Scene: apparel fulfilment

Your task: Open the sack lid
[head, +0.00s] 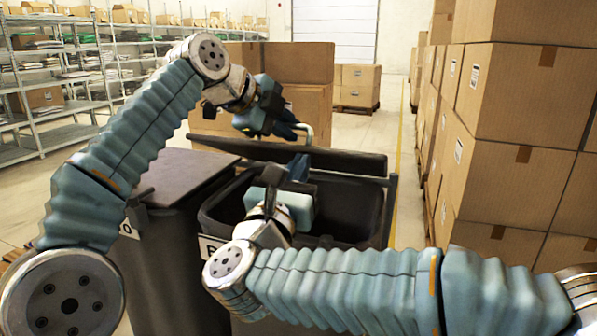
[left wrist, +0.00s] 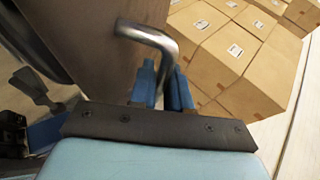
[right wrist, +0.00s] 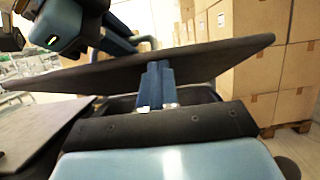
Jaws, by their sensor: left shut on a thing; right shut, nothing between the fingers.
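The sack is a black bin (head: 350,205) with a white label, in the middle of the head view. Its dark lid (head: 345,160) is raised and tilted above the open mouth; it also shows in the right wrist view (right wrist: 225,52). A bent metal handle (left wrist: 160,38) stands on the lid. My left gripper (head: 290,130) is shut on this handle, above the lid; its blue fingers show in the left wrist view (left wrist: 168,90). My right gripper (head: 298,167) is shut and empty, its fingers upright near the lid's front edge. I cannot tell whether they touch it.
A second dark bin (head: 170,185) with a flat closed lid stands close on the left. Stacked cartons (head: 520,100) rise on the right, and a large carton (head: 300,65) stands behind the bin. Shelving (head: 35,110) lines the far left. Open floor lies at the back.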

